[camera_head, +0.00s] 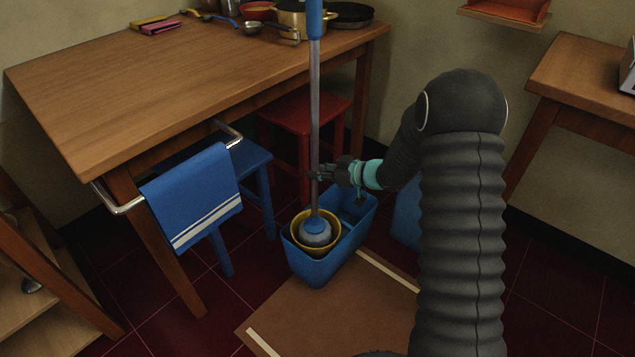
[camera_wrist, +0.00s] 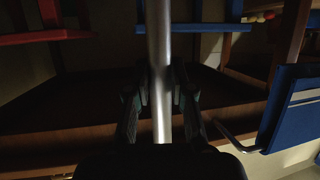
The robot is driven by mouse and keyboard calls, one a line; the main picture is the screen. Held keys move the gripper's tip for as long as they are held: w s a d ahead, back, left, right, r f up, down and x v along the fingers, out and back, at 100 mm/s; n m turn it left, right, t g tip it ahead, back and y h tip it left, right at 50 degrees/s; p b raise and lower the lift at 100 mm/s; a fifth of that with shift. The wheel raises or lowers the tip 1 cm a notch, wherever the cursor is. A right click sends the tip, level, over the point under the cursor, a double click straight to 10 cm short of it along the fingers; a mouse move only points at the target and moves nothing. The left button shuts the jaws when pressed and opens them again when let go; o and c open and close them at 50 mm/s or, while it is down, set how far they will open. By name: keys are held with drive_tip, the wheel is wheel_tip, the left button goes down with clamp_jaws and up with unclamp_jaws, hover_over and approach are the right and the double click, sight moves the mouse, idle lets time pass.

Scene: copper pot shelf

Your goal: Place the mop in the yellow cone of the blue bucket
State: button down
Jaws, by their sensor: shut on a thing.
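The mop (camera_head: 315,120) stands upright, with a grey pole, a blue top grip and a blue and whitish head (camera_head: 316,233). Its head sits within the rim of the yellow cone (camera_head: 299,247) in the blue bucket (camera_head: 318,270) on the floor; how deep it rests I cannot tell. My gripper (camera_head: 318,174) is shut on the pole, above the bucket. In the wrist view my gripper's fingers (camera_wrist: 160,95) lie on both sides of the pole (camera_wrist: 160,40).
A wooden table (camera_head: 170,85) with pots on it stands at left and behind. A blue towel (camera_head: 195,195) hangs on its rail. A blue stool (camera_head: 255,160) and a red stool (camera_head: 325,110) stand under it. A brown mat (camera_head: 310,315) lies in front of the bucket.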

drive_tip(key=shift+f, duration=1.7)
drive_tip(key=c, duration=1)
unclamp_jaws()
drive_tip(key=shift+f, duration=0.1)
